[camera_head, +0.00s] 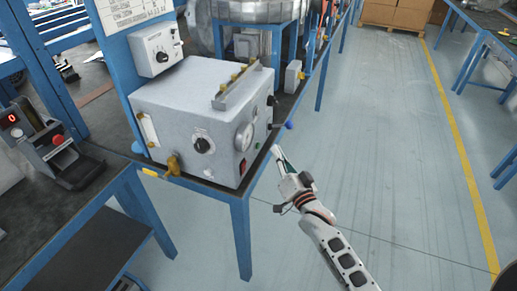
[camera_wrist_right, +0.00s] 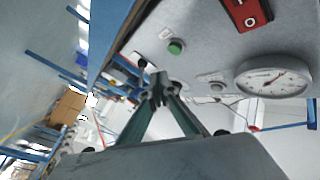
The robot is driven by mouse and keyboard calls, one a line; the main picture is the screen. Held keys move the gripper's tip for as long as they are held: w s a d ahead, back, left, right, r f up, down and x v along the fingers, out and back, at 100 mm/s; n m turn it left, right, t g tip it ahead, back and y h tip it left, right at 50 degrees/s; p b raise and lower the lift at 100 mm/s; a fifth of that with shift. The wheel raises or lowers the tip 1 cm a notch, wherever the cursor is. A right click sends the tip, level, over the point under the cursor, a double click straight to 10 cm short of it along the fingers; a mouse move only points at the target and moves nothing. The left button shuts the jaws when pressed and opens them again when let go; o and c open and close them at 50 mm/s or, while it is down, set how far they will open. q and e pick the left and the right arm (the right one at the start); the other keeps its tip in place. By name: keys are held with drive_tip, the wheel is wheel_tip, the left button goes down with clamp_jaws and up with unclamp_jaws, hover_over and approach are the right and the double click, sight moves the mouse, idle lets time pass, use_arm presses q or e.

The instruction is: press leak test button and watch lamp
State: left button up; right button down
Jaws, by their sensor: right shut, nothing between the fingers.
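The grey-white test box (camera_head: 190,105) stands on the blue bench corner. Its front panel carries a round dial gauge (camera_head: 244,137), a red switch (camera_head: 243,167) and a small green round part (camera_head: 257,145), button or lamp. In the right wrist view the gauge (camera_wrist_right: 273,78), red switch (camera_wrist_right: 248,12) and green part (camera_wrist_right: 176,47) show close up, with a small pale round fitting (camera_wrist_right: 217,87) near the gauge. My right gripper (camera_head: 277,152) is shut and empty, its fingertips (camera_wrist_right: 158,88) in front of the panel, below the green part in that view. Contact cannot be told. My left gripper is out of view.
A control box with a knob (camera_head: 155,50) is mounted above the test box. A yellow valve (camera_head: 173,165) and blue-tipped fitting (camera_head: 288,125) stick out at the bench edge. A device with a red button (camera_head: 50,145) stands left. The floor (camera_head: 385,130) at right is clear.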

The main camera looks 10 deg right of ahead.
sight(257, 145)
drive_tip(key=shift+w+a, duration=0.8)
drive_tip(key=shift+a, duration=0.35)
drive_tip(key=shift+w+a, duration=0.1)
drive_tip(key=shift+a, duration=0.05)
idle(0.6)
drive_tip(key=shift+w+a, duration=0.15)
drive_tip(key=shift+a, duration=0.05)
